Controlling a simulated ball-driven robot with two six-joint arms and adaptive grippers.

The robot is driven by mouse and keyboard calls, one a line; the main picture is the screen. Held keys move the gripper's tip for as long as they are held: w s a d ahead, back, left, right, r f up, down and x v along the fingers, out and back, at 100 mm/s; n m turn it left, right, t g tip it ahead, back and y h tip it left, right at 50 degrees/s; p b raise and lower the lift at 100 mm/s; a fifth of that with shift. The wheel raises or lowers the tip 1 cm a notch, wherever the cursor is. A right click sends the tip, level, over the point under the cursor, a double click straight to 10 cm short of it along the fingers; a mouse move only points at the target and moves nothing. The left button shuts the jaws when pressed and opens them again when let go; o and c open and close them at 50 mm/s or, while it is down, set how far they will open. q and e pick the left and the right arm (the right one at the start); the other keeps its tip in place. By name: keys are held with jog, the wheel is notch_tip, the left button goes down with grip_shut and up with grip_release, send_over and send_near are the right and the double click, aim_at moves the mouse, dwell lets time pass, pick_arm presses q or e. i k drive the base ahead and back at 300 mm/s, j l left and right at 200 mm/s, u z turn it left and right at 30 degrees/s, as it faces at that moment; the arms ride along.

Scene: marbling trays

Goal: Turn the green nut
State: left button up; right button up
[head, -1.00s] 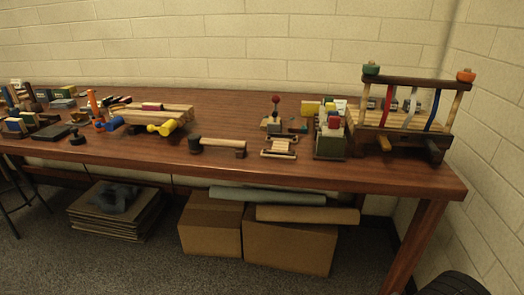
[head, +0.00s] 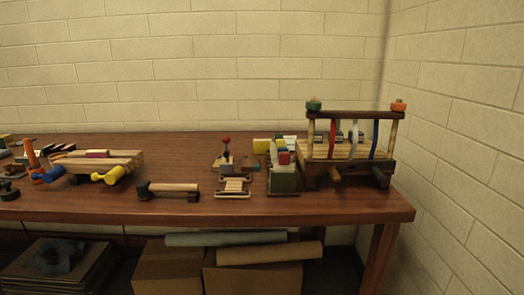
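The green nut (head: 314,105) sits on top of the left post of a wooden press-like frame (head: 352,115) at the right end of the table. An orange nut (head: 398,106) sits on the right post. Red, white and blue strips hang between the frame's top bar and its base. Neither of my grippers is in view.
The wooden table (head: 90,213) runs across the view and ends at the right. A small red-knobbed device (head: 226,150) and a wooden-handled tool (head: 168,189) lie further left. Boxes are below.

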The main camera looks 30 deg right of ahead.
aim_at(310, 106)
jog(key=z, duration=0.9)
